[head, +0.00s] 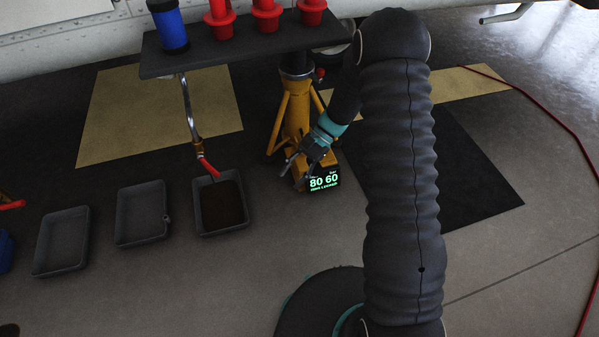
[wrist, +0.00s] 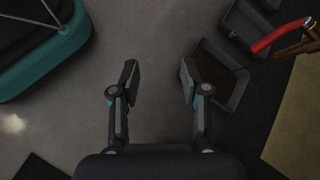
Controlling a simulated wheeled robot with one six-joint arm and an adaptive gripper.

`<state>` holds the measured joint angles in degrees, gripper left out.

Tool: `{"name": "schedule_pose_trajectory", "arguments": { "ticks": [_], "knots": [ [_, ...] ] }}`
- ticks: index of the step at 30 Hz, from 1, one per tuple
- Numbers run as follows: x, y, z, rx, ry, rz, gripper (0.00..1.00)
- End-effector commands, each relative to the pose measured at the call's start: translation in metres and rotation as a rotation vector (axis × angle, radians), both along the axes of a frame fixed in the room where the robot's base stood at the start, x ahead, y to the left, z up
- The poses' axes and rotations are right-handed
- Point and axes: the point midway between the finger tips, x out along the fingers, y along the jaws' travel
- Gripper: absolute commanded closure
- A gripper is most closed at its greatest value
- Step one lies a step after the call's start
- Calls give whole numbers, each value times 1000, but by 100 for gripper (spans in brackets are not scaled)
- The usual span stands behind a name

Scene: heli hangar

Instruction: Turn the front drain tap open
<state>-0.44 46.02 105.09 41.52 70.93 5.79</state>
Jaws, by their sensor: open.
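A drain tap with a red lever (head: 208,168) hangs at the lower end of a brass and metal pipe (head: 188,105) under the dark shelf. The red lever also shows at the upper right of the wrist view (wrist: 278,36), beside the brass pipe (wrist: 300,47). The lever slants down over a grey tray (head: 222,233) holding something dark. My gripper (head: 291,172) is open and empty, to the right of the tap and apart from it. In the wrist view its fingers (wrist: 158,80) are spread over bare floor, left of the tray (wrist: 238,98).
A yellow jack stand (head: 296,110) stands right behind my gripper, near a display reading 80 60 (head: 323,182). The shelf (head: 240,48) carries red items (head: 267,14) and a blue cylinder (head: 169,28). Two empty trays (head: 142,212) sit left. A red hose (head: 540,105) lies right.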

Motion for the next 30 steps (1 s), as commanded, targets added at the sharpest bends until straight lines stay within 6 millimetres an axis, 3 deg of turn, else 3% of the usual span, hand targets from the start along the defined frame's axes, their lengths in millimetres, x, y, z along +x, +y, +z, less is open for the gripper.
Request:
{"name": "schedule_pose_trajectory", "arguments": {
  "ticks": [9, 20, 21, 26, 30],
  "knots": [
    [-12, -15, 22, -55, -78, 64, 54],
    [-14, -17, 25, -63, -88, 73, 54],
    [-14, -17, 25, -63, -88, 73, 57],
    [-14, -17, 25, -62, -87, 73, 97],
    [-17, -15, 11, -62, -72, 77, 100]
  ]
}}
